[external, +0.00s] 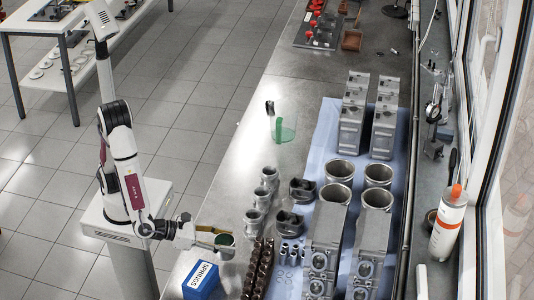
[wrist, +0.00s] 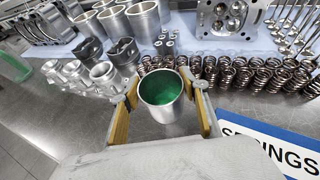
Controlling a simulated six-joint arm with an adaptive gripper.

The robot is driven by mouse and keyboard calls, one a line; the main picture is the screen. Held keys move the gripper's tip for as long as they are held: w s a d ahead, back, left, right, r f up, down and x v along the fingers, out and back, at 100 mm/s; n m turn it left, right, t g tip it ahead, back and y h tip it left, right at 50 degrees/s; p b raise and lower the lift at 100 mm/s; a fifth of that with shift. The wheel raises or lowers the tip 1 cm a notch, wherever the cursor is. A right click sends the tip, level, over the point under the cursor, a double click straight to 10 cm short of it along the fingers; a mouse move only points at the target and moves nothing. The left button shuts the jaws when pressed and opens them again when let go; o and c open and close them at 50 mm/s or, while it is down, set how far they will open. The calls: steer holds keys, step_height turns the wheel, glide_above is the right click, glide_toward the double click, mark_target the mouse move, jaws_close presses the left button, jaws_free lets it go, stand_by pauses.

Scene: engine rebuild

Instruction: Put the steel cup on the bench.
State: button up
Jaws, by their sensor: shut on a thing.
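The steel cup (wrist: 168,119) is between the two yellow-padded fingers of my gripper (wrist: 163,100) in the wrist view. It stands roughly upright, open end up, with green inside. My gripper is shut on its sides. In the external view the cup (external: 226,251) and my gripper (external: 221,240) are at the near left edge of the grey bench (external: 232,180), just behind the blue springs box. I cannot tell whether the cup's base touches the bench.
The blue box labelled SPRINGS (external: 201,281) is close by. Copper-coloured springs (external: 258,265), metal pistons (external: 253,220) and cylinder liners (external: 340,172) stand to the right. A clear jug with green liquid (external: 284,131) stands farther back.

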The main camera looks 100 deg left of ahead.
steer(key=shift+f, duration=1.8)
steer(key=shift+f, duration=0.1)
steer(key=o, duration=1.2)
steer(key=shift+v, duration=6.05)
steer(key=shift+r, duration=0.25)
steer(key=shift+w, duration=0.15)
